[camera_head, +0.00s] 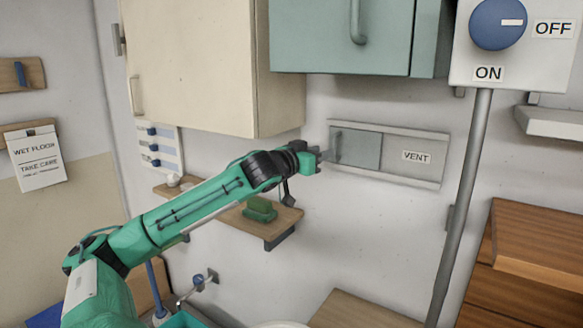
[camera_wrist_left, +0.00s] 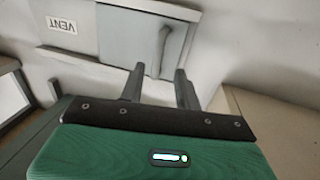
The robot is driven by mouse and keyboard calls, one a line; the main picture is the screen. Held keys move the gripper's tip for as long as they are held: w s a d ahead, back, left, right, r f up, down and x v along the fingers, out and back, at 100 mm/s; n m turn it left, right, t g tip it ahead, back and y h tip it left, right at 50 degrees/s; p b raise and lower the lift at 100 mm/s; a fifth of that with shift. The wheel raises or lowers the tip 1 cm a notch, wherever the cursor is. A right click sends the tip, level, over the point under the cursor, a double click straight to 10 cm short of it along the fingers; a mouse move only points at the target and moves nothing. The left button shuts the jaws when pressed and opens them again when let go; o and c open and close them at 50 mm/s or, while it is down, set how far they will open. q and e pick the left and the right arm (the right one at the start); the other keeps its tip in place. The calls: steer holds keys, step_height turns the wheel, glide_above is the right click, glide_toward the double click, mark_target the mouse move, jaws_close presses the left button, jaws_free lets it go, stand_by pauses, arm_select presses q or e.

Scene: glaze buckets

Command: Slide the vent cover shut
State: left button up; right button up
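The vent cover (camera_head: 360,149) is a grey-green sliding panel with an upright bar handle (camera_head: 338,146). It sits at the left end of a pale wall frame (camera_head: 415,179), and the VENT label (camera_head: 416,157) is on the flat part to its right. My left gripper (camera_head: 325,156) is at the handle, by the cover's left edge. In the left wrist view my left gripper (camera_wrist_left: 159,70) has its two fingers apart. The handle (camera_wrist_left: 164,45) shows between and just beyond the fingertips, with the cover (camera_wrist_left: 128,38) behind. I see no clear contact. My right gripper is out of view.
A cream cabinet (camera_head: 190,65) hangs left of the vent and a teal cabinet (camera_head: 340,38) above it. A grey pole (camera_head: 462,200) under the ON/OFF dial box (camera_head: 520,70) stands to the right. A small shelf (camera_head: 270,228) holding a green block (camera_head: 259,209) lies below my arm.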

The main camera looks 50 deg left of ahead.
arm_select(q)
steer(key=s+b, duration=0.2)
steer(key=s, duration=0.7)
steer(key=shift+s+d+b, duration=0.3)
steer(key=shift+d+b, duration=0.1)
